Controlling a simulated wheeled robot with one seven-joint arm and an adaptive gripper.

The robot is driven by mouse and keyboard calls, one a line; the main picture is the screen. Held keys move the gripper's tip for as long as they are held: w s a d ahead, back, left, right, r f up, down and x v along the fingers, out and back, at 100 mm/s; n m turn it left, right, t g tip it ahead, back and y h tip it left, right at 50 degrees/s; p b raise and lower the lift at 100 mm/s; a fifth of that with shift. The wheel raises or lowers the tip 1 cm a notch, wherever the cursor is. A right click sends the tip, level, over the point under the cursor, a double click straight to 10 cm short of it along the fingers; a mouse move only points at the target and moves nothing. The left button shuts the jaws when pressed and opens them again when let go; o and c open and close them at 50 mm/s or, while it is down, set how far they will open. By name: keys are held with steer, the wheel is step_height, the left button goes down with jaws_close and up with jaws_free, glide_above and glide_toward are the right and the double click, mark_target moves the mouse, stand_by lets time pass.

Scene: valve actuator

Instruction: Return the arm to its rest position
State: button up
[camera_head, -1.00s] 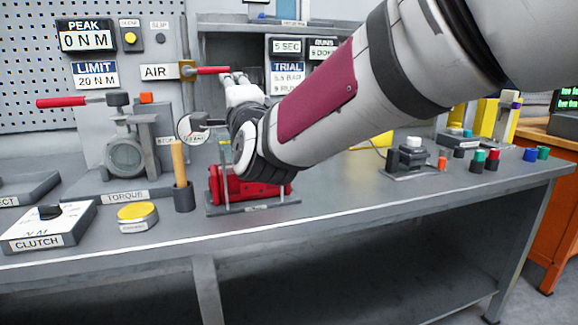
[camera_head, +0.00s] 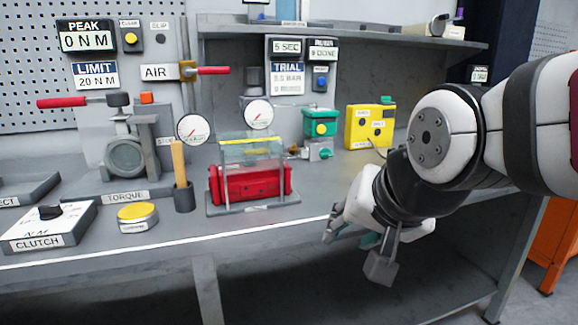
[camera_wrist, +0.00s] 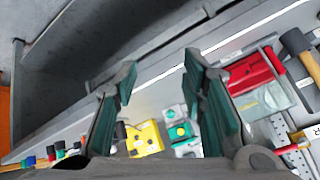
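My gripper (camera_head: 350,237) hangs in front of the bench's front edge, right of the middle in the head view, with my arm folded in from the right. In the wrist view its two green-padded fingers (camera_wrist: 160,95) stand wide apart with nothing between them. The red valve actuator (camera_head: 250,184) sits on its grey base plate on the bench behind a clear shield, left of my gripper and apart from it. It also shows at the upper right of the wrist view (camera_wrist: 250,75).
The bench (camera_head: 120,240) carries a torque stand (camera_head: 125,155), a hammer (camera_head: 180,170) in a holder, a clutch box (camera_head: 45,228), a yellow button (camera_head: 137,213), a yellow box (camera_head: 370,127) and a green-topped valve (camera_head: 320,123). A shelf (camera_head: 350,40) runs behind. The floor in front is clear.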

steer(key=s+d+f+n+g+h, duration=0.1)
steer(key=s+d+f+g, duration=0.15)
steer(key=s, duration=0.55)
steer(key=s+d+f+n+g, duration=0.15)
steer(key=s+d, duration=0.25)
steer(key=s, duration=0.4)
steer(key=s+d+f+n+g+h, duration=0.1)
steer(key=s+d+f+g, duration=0.2)
steer(key=s, duration=0.5)
step_height(320, 180, up, 26)
steer(key=t+p, duration=0.3)
steer(key=p, duration=2.1)
steer(key=shift+w+d+f, duration=0.15)
steer(key=shift+w+d, duration=0.05)
steer(key=shift+d, duration=0.15)
